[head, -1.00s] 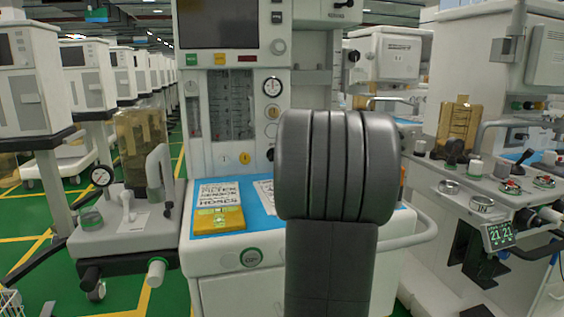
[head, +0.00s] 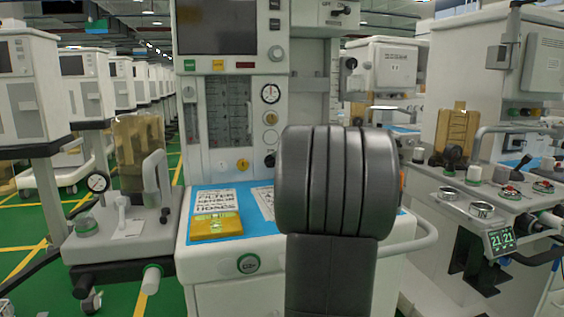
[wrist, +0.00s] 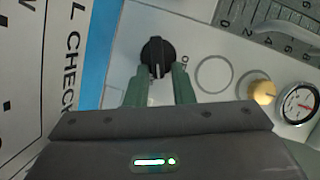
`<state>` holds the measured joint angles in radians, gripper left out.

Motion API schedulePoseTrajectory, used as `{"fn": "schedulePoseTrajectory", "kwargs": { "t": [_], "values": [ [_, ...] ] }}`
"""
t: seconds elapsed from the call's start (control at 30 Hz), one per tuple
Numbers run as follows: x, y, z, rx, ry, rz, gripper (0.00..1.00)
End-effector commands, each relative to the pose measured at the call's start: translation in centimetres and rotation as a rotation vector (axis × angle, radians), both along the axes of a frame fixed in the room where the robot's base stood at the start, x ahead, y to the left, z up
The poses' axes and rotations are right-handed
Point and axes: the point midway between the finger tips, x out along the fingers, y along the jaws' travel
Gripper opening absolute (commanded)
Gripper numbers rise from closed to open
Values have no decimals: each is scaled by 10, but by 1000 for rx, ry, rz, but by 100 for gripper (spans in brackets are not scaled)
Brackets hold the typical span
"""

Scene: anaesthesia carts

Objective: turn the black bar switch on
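The black bar switch (wrist: 157,57) is a round black knob with a raised bar, on a pale panel in the wrist view. Part of an "OFF" label shows to its right. In the head view the black knob (head: 270,160) sits low on the cart's front panel, just left of my arm. My gripper (wrist: 158,78) is open. Its two green fingers stand apart, either side of the knob's lower part in the wrist view. I cannot tell whether they touch it. In the head view my dark arm hides the gripper.
A white ring (wrist: 213,74), a yellow knob (wrist: 262,92) and a round gauge (wrist: 299,103) are beside the switch. Below the panel is a blue worktop (head: 262,222) with printed sheets and a yellow box (head: 215,226). Another cart (head: 470,190) stands at right.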

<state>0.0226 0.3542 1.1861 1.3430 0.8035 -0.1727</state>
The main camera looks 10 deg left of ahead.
Motion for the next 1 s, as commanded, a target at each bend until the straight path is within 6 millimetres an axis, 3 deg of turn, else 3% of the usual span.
{"fn": "schedulePoseTrajectory", "kwargs": {
  "t": [0.47, 1.0],
  "values": [
    [-7, -9, 2, -1, 0, -3, 33],
    [-86, -83, 18, -1, 1, -3, 33]
  ]
}}
